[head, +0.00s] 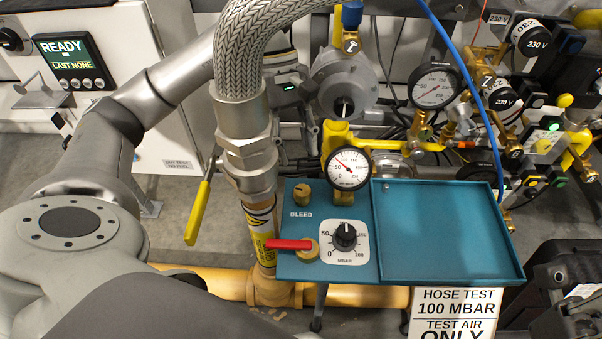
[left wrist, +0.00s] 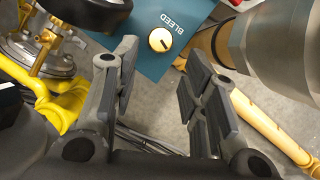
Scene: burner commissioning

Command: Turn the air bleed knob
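The air bleed knob (head: 302,194) is a small round brass knob on the teal panel, above the BLEED label. My left gripper (head: 309,146) is partly hidden behind the braided hose in the head view, above the knob. In the left wrist view the left gripper (left wrist: 162,55) has its two finger pads wide apart with nothing between them. The knob looks untouched. Dark parts at the lower right edge appear to be my right gripper (head: 572,295), cut off by the frame.
The thick braided hose (head: 240,55) stands left of the knob, with a yellow-handled valve (head: 199,211). A pressure gauge (head: 347,169) is close on the right. A red lever (head: 290,244) and black dial (head: 345,237) sit below. The teal tray (head: 445,235) is empty.

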